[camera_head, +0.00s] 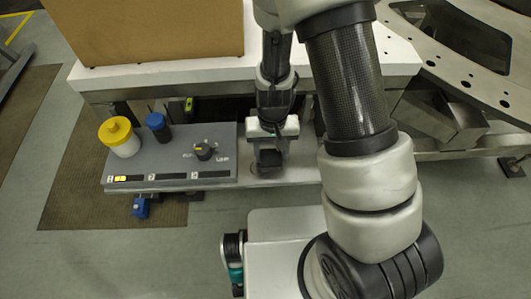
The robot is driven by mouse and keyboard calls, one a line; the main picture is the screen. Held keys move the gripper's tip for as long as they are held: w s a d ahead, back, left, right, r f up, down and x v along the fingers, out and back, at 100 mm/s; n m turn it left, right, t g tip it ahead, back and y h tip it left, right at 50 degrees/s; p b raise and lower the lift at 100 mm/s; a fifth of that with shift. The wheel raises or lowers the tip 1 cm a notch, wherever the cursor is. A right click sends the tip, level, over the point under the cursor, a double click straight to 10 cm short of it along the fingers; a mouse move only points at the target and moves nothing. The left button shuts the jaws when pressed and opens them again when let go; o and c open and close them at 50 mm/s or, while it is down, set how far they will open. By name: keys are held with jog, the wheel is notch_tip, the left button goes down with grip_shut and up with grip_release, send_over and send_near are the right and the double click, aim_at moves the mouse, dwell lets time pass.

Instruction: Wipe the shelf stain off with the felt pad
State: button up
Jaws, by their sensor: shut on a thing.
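My gripper (269,152) points down over the low shelf (300,172), just right of the grey panel. It is shut on a dark block, most likely the felt pad (268,159), though fingers and pad are hard to tell apart. The block is at or very near the shelf surface; I cannot tell whether it touches. No stain shows on the visible parts of the shelf. The shelf under the gripper and behind my arm is hidden.
The grey panel (170,160) holds a white jar with a yellow lid (117,133), a dark bottle with a blue cap (157,124) and a black knob (203,150). A cardboard box (150,30) stands on the white table (235,67) above. A metal ring structure (455,65) is at right.

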jog(key=shift+f, duration=0.2)
jog(key=shift+s+r, duration=0.1)
jog(key=shift+a+p, duration=0.45)
jog(key=shift+a, duration=1.55)
jog(key=shift+a+r+p, duration=0.15)
jog(key=shift+a+p, duration=0.3)
jog(key=shift+a, duration=1.1)
jog(key=shift+a+r, duration=0.2)
jog(key=shift+a, duration=0.05)
jog(key=shift+w+d, duration=0.25)
jog(key=shift+d, duration=0.6)
jog(key=shift+s+d+f+b, duration=0.1)
jog(key=shift+d+b, duration=0.3)
jog(key=shift+d, duration=1.1)
jog(key=shift+s+d+f+b, duration=0.1)
jog(key=shift+d+b, duration=0.3)
jog(key=shift+d, duration=1.05)
jog(key=shift+r, duration=0.15)
